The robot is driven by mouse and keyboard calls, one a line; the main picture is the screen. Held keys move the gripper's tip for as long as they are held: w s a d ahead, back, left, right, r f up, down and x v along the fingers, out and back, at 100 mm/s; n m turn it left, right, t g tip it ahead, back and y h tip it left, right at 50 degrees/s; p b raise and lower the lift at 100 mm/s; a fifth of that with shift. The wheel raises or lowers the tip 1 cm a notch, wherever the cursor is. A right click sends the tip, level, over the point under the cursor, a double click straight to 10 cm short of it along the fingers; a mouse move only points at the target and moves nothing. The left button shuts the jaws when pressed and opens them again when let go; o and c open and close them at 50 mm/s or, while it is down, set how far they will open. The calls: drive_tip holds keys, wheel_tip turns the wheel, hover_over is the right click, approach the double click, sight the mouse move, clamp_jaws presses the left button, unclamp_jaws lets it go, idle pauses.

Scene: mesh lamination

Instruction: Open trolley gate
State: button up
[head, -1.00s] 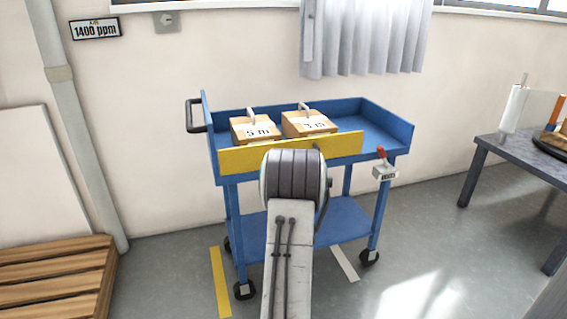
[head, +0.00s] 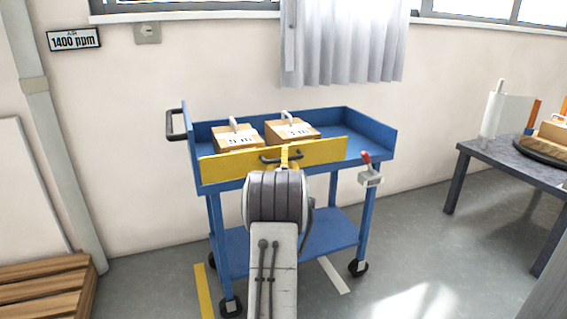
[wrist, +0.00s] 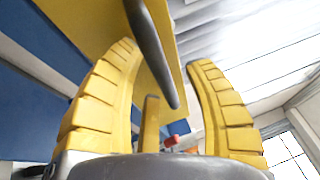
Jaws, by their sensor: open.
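The trolley (head: 353,123) is blue, with a yellow gate (head: 225,168) upright along its near side. A dark bar handle (head: 268,158) is on the gate's outer face. A latch with a red lever (head: 367,159) sits at the trolley's right front corner; the red also shows small in the wrist view (wrist: 171,140). My gripper (head: 287,157) is at the handle, mostly hidden behind my own wrist in the head view. In the wrist view, my gripper (wrist: 163,55) is open, and the handle (wrist: 152,50) lies between its yellow fingers. I cannot tell whether they touch it.
Two boxes (head: 238,144) (head: 292,132) with handles and labels stand on the trolley's top deck behind the gate. A table (head: 475,152) stands at the right and wooden pallets (head: 45,285) at the lower left. Floor is free between trolley and table.

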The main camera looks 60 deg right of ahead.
drive_tip(key=shift+c, duration=0.3)
clamp_jaws()
idle(0.3)
